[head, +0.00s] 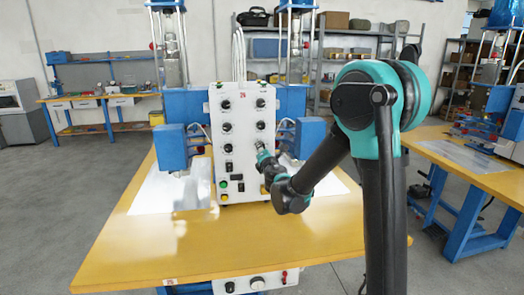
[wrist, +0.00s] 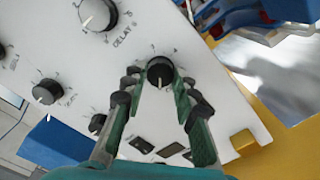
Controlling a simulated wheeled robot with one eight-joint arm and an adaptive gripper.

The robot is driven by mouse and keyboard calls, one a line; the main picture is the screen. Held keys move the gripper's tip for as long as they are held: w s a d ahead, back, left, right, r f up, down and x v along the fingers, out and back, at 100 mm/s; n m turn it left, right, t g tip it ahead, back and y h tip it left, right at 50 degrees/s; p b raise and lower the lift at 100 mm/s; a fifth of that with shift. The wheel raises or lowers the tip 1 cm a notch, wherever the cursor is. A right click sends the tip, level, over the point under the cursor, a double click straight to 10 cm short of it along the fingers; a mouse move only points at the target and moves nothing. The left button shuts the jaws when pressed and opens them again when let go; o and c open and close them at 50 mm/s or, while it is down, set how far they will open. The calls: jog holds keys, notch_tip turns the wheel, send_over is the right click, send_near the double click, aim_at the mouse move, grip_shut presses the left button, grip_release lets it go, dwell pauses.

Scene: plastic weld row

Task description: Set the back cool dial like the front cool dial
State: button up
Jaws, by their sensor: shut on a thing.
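A white control panel (head: 243,108) stands on the yellow table with two columns of black dials. My gripper (head: 262,150) reaches the third dial of the right column. In the wrist view my gripper (wrist: 160,84) has its green fingers shut on either side of this black dial (wrist: 160,70), whose white mark points toward the bottom of the picture. Its label is not readable. The third dial of the left column (head: 228,148) also shows in the wrist view (wrist: 97,123), partly hidden by a finger. I cannot read which dials are the cool ones.
A dial marked DELAY (wrist: 99,14) sits above the held one, and another dial (wrist: 44,93) lies to its left. Dark switches (wrist: 142,145) are below. Blue press parts (head: 172,147) flank the panel. The front of the table (head: 240,238) is clear.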

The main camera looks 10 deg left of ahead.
jog(key=shift+m, duration=0.4)
grip_shut()
jog(key=shift+m, duration=4.9)
jog(key=o, duration=1.1)
grip_release()
jog(key=shift+s, duration=0.1)
